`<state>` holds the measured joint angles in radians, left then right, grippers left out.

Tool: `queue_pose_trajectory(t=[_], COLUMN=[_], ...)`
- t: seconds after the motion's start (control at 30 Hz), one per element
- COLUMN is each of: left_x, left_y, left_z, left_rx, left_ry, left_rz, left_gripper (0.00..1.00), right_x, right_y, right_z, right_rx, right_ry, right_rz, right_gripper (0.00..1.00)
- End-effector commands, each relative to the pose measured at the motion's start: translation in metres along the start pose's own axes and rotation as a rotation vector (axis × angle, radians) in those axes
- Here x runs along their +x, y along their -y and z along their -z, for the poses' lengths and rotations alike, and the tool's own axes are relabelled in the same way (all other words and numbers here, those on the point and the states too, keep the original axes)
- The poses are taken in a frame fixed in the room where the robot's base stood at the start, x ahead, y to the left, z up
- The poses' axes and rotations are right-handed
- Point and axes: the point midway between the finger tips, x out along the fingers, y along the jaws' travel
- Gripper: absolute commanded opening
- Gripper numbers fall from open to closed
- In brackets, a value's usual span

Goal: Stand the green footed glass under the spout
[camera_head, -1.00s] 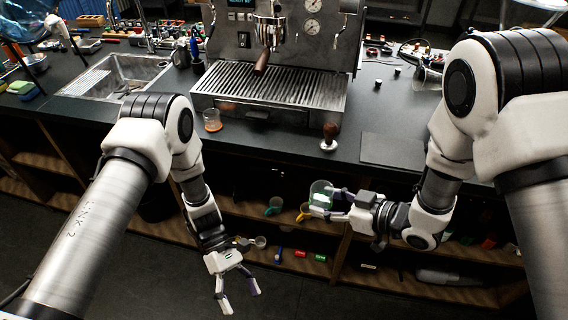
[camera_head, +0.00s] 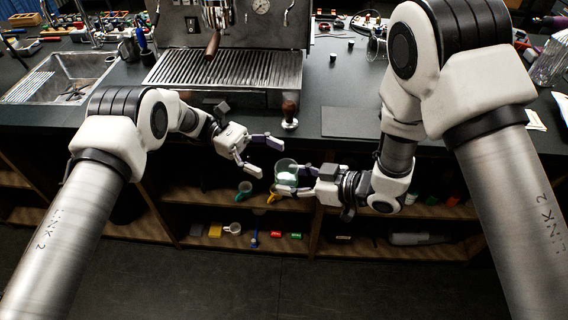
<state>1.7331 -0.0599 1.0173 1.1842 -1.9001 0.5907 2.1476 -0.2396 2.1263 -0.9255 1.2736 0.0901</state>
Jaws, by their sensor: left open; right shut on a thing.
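The green footed glass (camera_head: 286,168) is a translucent greenish vessel in front of the counter edge. My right gripper (camera_head: 302,181) is shut on it from the right and holds it in the air. My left gripper (camera_head: 271,158) is open and empty, just up and left of the glass, its fingers pointing toward it. I cannot tell whether they touch. The coffee machine (camera_head: 178,35) stands on the counter. Its spout area is at the top of the view, above the slotted drip tray (camera_head: 225,68), by the dark portafilter handle (camera_head: 212,46). The drip tray looks empty.
A tamper (camera_head: 289,113) stands on the counter in front of the machine, behind my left gripper. A dark flat mat (camera_head: 358,122) lies to its right. A sink (camera_head: 62,78) is at the left. Open shelves (camera_head: 330,215) below hold cups and small items.

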Motion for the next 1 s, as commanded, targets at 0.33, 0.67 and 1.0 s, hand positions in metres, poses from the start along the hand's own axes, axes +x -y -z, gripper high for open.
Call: queue_pose_trajectory(t=[0.33,0.67,1.0], left_x=[0.061,0.064,0.064], left_y=[0.001,0.001,-0.001], left_z=[0.0,0.0,0.001], left_rx=[-0.001,0.0,0.002], left_ry=[-0.001,-0.002,-0.004], left_rz=[0.001,0.0,-0.003], left_gripper=[0.79,0.69,0.07], right_x=[0.0,0.0,0.0], right_y=[0.0,0.0,0.002], right_z=[0.0,0.0,0.0], right_rx=[0.0,0.0,-0.002], right_ry=[0.0,0.0,-0.001], right_rz=[0.0,0.0,0.005], right_gripper=[0.1,0.1,0.74])
